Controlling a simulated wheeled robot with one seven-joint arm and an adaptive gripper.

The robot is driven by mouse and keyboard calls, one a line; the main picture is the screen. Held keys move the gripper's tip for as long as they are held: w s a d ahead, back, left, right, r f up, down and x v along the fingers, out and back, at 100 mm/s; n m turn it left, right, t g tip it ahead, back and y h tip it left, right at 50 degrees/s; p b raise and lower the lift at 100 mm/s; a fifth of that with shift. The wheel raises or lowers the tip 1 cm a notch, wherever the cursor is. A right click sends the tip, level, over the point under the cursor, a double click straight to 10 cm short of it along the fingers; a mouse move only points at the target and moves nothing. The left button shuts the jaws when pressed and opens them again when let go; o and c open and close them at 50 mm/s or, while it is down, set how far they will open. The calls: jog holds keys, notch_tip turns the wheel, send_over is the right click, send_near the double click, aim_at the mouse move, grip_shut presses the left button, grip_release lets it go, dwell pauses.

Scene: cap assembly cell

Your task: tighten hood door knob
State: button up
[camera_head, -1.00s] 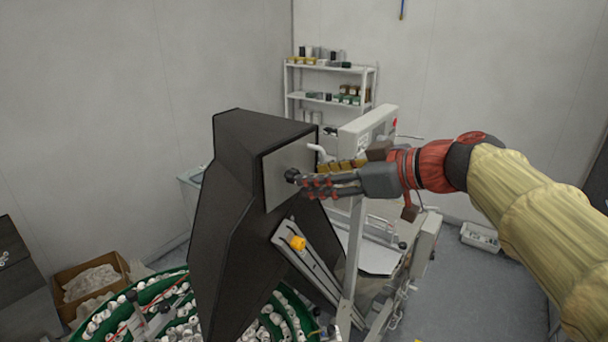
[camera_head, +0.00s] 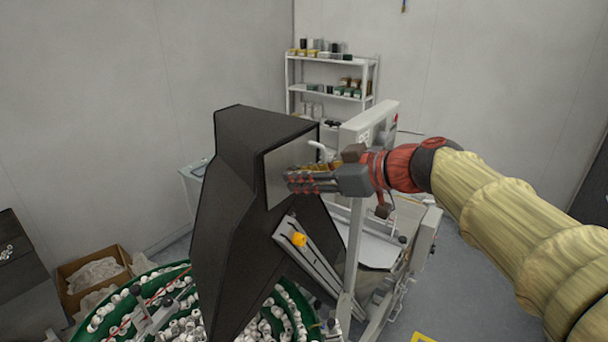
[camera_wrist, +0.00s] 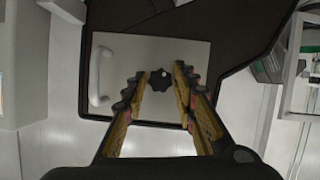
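The hood (camera_head: 240,190) is a tall dark housing in the head view. A light grey door panel (camera_head: 277,178) sits on its right face. The door (camera_wrist: 190,52) also shows in the wrist view, with a pale handle (camera_wrist: 101,77) at its left. The knob (camera_wrist: 160,80) is a small black lobed knob on the door. My gripper (camera_wrist: 161,79) is open, one finger on each side of the knob with gaps visible. In the head view my gripper (camera_head: 290,182) is in front of the door and hides the knob.
An orange knob (camera_head: 299,240) sits on a slanted metal bracket below the door. A green round feeder (camera_head: 130,290) full of white caps surrounds the hood's base. A grey machine frame (camera_head: 355,240) stands close under my arm. A shelf (camera_head: 330,94) stands at the back wall.

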jog(key=c, duration=0.6)
grip_shut()
jog(key=shift+b, duration=0.5)
jog(key=shift+w+d+f+m+y+b, duration=0.15)
jog(key=shift+m+y+b, duration=1.2)
jog(key=shift+m, duration=3.2)
jog(key=shift+s+a+f+m+y+b, duration=0.15)
jog(key=shift+m+y+b, duration=1.25)
jog(key=shift+m, duration=3.1)
jog(key=shift+w+d+f+m+y+b, duration=0.2)
jog(key=shift+m+y+b, duration=0.5)
jog(key=shift+m+y, duration=2.55)
jog(key=m+h, duration=0.2)
jog(key=m, duration=0.1)
jog(key=shift+f, duration=0.1)
